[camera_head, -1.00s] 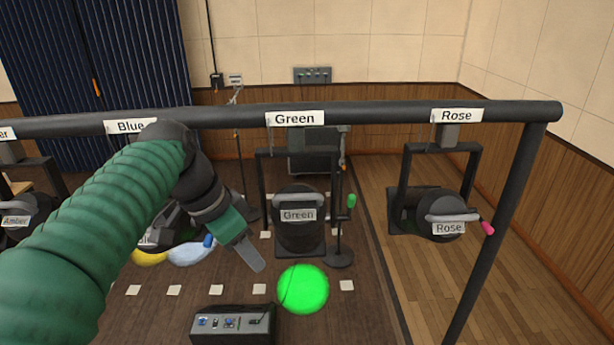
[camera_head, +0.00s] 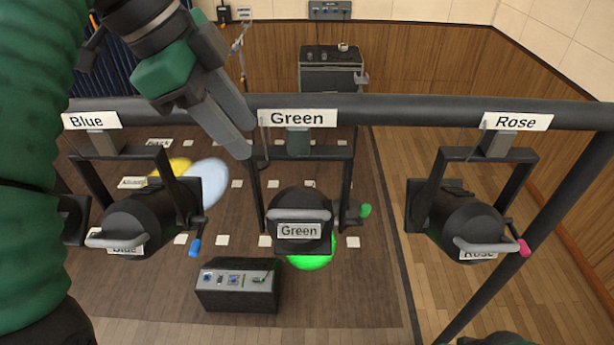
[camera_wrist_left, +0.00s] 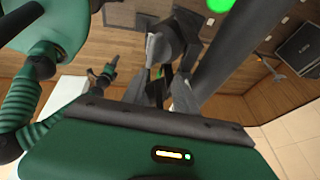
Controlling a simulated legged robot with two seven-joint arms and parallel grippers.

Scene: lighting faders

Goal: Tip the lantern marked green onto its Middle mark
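The lantern marked Green (camera_head: 299,211) hangs in its yoke under the black bar (camera_head: 400,110), with a grey handle across its front. A green-tipped knob (camera_head: 366,210) sticks out on its right side. Its green light spot (camera_head: 312,262) lies on the floor by the nearest row of white marks, partly hidden behind the lantern. A label that seems to read Middle (camera_head: 132,183) is by a farther row. My left gripper (camera_head: 247,142) is empty, fingers apart, at the bar left of the Green label, not visibly touching the lantern. My right gripper seems to show in the left wrist view (camera_wrist_left: 104,76), too small to read.
The Blue lantern (camera_head: 140,220) hangs left, with a blue knob (camera_head: 195,247). The Rose lantern (camera_head: 465,215) hangs right, with a pink knob (camera_head: 524,247). A control box (camera_head: 238,285) stands on the floor below. Open space lies between the Green and Rose lanterns.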

